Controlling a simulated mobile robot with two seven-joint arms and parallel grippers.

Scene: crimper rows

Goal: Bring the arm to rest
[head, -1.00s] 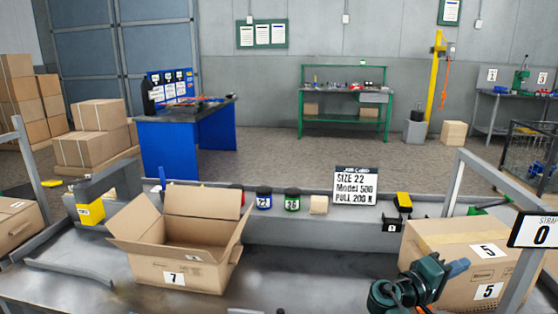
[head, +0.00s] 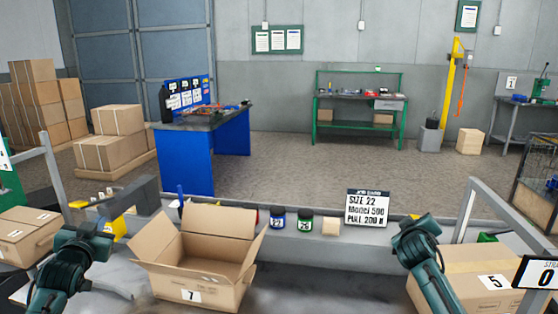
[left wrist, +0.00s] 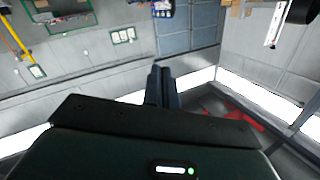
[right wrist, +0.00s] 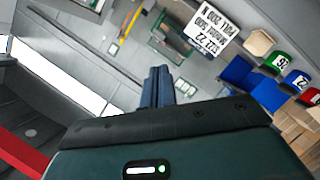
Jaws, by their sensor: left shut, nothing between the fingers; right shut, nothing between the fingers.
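My left gripper (head: 95,230) is raised at the lower left of the head view, left of the open box. Its fingers (left wrist: 162,78) are together and empty in the left wrist view. My right arm stands raised at the lower right in front of the closed box, with its gripper (head: 413,226) at the upper end. The right fingers (right wrist: 158,78) are also together and empty. Neither gripper visibly holds or touches anything.
An open carton marked 7 (head: 195,293) stands between my arms. A closed carton marked 5 (head: 465,268) is at right, another carton (head: 25,235) at far left. Jars (head: 278,220), a tan block (head: 331,227) and a sign (head: 367,208) line the back ledge. Grey frame posts flank the bench.

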